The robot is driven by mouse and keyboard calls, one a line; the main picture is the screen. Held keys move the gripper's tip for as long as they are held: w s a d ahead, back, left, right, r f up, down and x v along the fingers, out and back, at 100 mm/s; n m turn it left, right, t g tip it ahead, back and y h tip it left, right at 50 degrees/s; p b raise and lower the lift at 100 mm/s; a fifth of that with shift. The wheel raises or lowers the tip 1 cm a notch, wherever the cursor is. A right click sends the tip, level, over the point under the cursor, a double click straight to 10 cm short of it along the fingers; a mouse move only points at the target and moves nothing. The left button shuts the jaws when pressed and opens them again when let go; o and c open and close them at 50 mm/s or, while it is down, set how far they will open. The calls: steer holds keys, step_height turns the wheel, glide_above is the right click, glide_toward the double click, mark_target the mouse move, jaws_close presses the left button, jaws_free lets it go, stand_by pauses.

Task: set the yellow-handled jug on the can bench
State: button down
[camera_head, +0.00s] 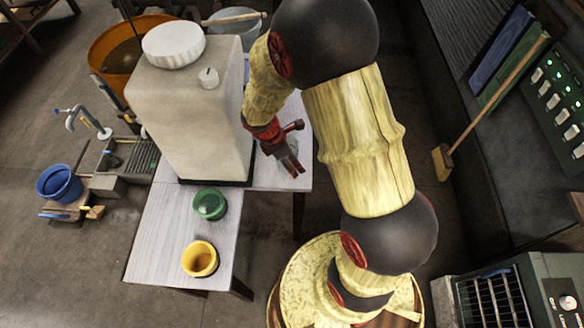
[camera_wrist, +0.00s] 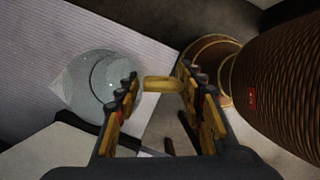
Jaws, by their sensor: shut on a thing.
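The jug (camera_wrist: 98,82) is clear glass with a pouring lip at its left and a yellow handle (camera_wrist: 162,84) at its right, in the wrist view. My gripper (camera_wrist: 160,92) has its fingers on either side of the handle and is shut on it. The pale plank can bench (camera_head: 160,240) carries the big beige can (camera_head: 180,120). In the head view my gripper (camera_head: 288,158) is just right of the can, over the bench's right part; the jug is hard to make out there. Whether the jug touches the bench I cannot tell.
A green cup (camera_head: 209,204) and a yellow cup (camera_head: 200,259) stand on the bench's front part. Bare planks lie around them. An orange tub (camera_head: 112,55) and a blue bucket (camera_head: 59,184) are at the left. A broom (camera_head: 480,120) leans at the right.

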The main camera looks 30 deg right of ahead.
steer(key=shift+w+f, duration=0.2)
steer(key=shift+f, duration=0.05)
steer(key=shift+w+d+f+b, duration=0.15)
steer(key=shift+f+b, duration=0.7)
steer(key=shift+f, duration=0.85)
steer(key=shift+f, duration=0.2)
steer(key=c, duration=1.1)
jaws_free()
steer(key=shift+c, duration=0.2)
